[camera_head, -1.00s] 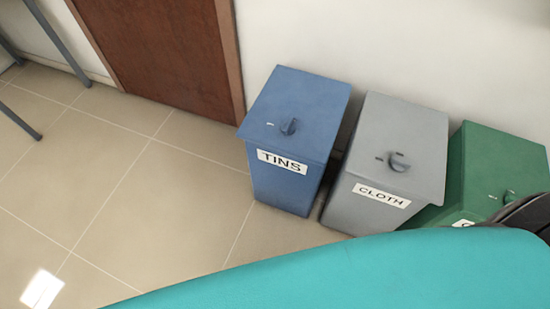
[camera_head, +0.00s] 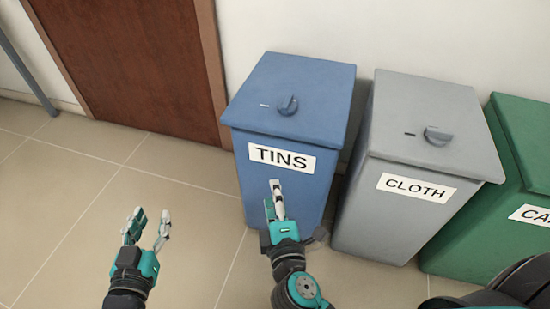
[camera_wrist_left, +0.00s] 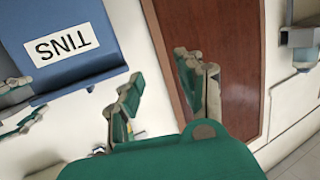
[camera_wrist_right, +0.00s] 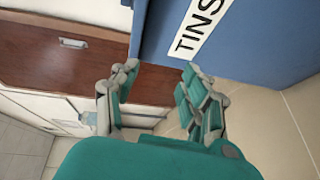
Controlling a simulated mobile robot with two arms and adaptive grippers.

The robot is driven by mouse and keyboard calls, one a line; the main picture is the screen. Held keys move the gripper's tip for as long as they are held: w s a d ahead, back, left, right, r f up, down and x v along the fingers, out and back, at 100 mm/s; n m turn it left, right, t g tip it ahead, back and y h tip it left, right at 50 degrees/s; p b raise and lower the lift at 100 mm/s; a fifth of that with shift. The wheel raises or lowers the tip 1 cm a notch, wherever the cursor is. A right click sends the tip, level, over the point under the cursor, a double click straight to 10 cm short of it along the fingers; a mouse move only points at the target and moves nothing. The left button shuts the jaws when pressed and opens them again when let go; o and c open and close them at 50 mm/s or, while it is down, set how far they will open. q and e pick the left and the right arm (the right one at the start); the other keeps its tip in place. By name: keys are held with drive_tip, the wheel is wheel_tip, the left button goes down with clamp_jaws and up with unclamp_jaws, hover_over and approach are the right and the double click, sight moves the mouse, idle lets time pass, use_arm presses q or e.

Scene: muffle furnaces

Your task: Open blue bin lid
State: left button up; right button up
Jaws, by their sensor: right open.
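The blue bin (camera_head: 285,180), labelled TINS, stands against the wall. Its lid (camera_head: 295,85) is closed and has a small round knob (camera_head: 288,105) on top. My left gripper (camera_head: 147,228) is open and empty, left of the bin and over the floor. My right gripper (camera_head: 275,190) is in front of the bin's front face, below the label; in the right wrist view its fingers (camera_wrist_right: 158,85) are apart and empty. The blue bin also shows in the left wrist view (camera_wrist_left: 85,55). I cannot tell whether the right fingertips touch the bin.
A grey bin (camera_head: 395,235) labelled CLOTH stands right of the blue one, with a narrow gap between. A green bin (camera_head: 470,240) is further right. A brown door (camera_head: 130,70) is at the left. The tiled floor (camera_head: 60,200) at the left is clear.

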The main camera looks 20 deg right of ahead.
wheel_tip(320, 180, up, 2)
drive_tip(key=d+h+b, duration=0.1)
drive_tip(key=t, duration=0.1)
approach(275, 134)
drive_tip(key=w, duration=0.4)
drive_tip(key=w+d, duration=0.1)
drive_tip(key=w, duration=0.4)
drive_tip(key=shift+d, duration=0.35)
use_arm(q)
drive_tip(key=r, duration=0.1)
drive_tip(key=r+t, duration=0.1)
drive_tip(key=r, duration=0.1)
drive_tip(key=r+t, duration=0.1)
drive_tip(key=shift+s+d+r, duration=0.1)
drive_tip(key=shift+s+r, duration=0.25)
drive_tip(key=shift+s, duration=0.05)
use_arm(e)
drive_tip(key=shift+w+d, duration=0.1)
drive_tip(key=shift+w, duration=0.25)
clamp_jaws()
